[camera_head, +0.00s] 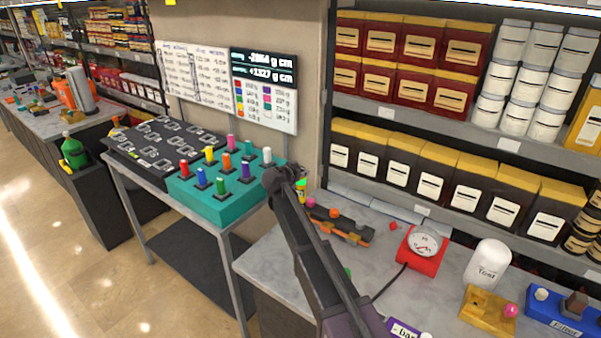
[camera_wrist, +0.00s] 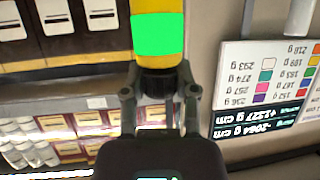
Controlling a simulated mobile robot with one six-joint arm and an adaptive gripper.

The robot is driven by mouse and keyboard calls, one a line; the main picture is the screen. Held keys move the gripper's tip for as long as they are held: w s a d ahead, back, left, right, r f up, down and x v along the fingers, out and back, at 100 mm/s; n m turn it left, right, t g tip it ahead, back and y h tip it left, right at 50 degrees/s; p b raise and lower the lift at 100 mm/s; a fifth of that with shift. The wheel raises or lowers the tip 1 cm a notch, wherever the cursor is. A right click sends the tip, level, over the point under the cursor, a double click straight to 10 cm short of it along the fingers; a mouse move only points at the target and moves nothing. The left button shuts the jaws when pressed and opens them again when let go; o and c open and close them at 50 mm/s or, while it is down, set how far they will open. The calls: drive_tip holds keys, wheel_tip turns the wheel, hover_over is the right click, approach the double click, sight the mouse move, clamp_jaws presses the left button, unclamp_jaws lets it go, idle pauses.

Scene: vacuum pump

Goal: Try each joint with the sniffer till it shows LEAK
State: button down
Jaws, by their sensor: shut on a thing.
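In the wrist view my gripper (camera_wrist: 160,98) is shut on a yellow tool with a dark lower end, which I take to be the sniffer (camera_wrist: 158,60). Its screen is plain bright green, and I can read no word on it. In the head view my gripper (camera_head: 287,178) is above the near counter's left end, with a bit of the sniffer (camera_head: 301,186) showing beside it. On that counter are a red gauge (camera_head: 424,243), a white labelled tank (camera_head: 487,263), a yellow block with a pink knob (camera_head: 487,308) and a blue block labelled Filter (camera_head: 560,312). No joint touches the sniffer visibly.
A teal block (camera_head: 205,207) with several coloured pegs and a dark tray (camera_head: 160,140) stand on the left table. An orange and dark part (camera_head: 340,226) lies behind my arm. Shelves of boxes (camera_head: 400,165) rise behind the counter. A whiteboard (camera_head: 205,75) hangs on the wall.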

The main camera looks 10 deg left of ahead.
sight(299, 184)
drive_tip(key=shift+f+b, duration=2.45)
drive_tip(key=shift+f, duration=0.25)
wheel_tip(299, 184, up, 7)
drive_tip(key=p, duration=0.7)
idle(0.5)
